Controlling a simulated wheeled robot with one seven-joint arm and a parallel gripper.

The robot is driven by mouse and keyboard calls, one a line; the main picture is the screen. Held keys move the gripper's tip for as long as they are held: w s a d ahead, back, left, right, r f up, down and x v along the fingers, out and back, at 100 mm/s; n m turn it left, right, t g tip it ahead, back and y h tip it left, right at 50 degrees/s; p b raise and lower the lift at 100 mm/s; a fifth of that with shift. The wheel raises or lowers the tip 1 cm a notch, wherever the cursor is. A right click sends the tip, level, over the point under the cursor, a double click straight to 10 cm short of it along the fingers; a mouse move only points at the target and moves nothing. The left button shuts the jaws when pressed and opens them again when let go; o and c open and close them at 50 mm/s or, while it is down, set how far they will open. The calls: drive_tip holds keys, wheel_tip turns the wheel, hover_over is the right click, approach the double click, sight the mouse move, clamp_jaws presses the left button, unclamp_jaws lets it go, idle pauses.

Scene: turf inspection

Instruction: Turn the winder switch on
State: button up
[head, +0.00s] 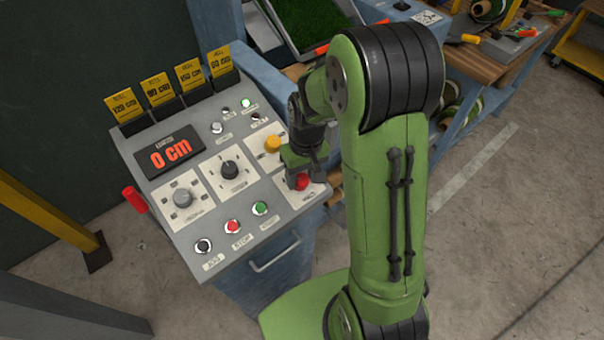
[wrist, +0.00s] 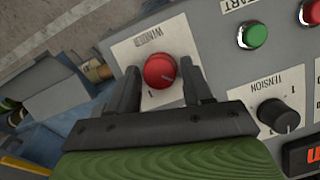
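The winder switch (wrist: 159,70) is a round red knob on a pale plate marked WINDER in the wrist view. A thin line on its face points to the lower right of that picture, and a small mark like a 1 shows beside the knob. In the head view the red knob (head: 302,182) is partly hidden at the right side of the console. My gripper (wrist: 160,68) is open, one finger on each side of the knob, with gaps visible. In the head view my gripper (head: 303,172) is over the knob.
The sloped console (head: 222,192) has a display (head: 170,152) reading 0 cm. A yellow knob (head: 272,144), black tension knob (wrist: 275,112), green START button (wrist: 252,35) and red button (head: 232,227) are close by. A workbench (head: 480,62) stands behind my arm.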

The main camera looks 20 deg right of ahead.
drive_tip(key=c, duration=0.7)
drive_tip(key=shift+m, duration=0.3)
drive_tip(key=m+y, duration=0.1)
drive_tip(key=m, duration=0.2)
drive_tip(key=shift+d, duration=0.2)
drive_tip(key=m+y, duration=0.1)
drive_tip(key=m, duration=0.1)
drive_tip(key=m+p, duration=0.1)
drive_tip(key=m, duration=0.1)
drive_tip(key=shift+d+m+t+y, duration=0.1)
drive_tip(key=shift+m+t+y, duration=0.2)
drive_tip(key=shift+m+y, duration=0.1)
drive_tip(key=m+t+y, duration=0.1)
drive_tip(key=m, duration=0.3)
drive_tip(key=shift+s+d, duration=0.1)
drive_tip(key=shift+s, duration=0.05)
drive_tip(key=shift+s+f+m+t+y+p, duration=0.15)
drive_tip(key=shift+m+t, duration=0.25)
drive_tip(key=shift+m, duration=0.85)
drive_tip(key=shift+w+r+m+t+y+p, duration=0.15)
drive_tip(key=shift+m+t, duration=0.25)
drive_tip(key=shift+m, duration=0.85)
drive_tip(key=shift+s+f, duration=0.1)
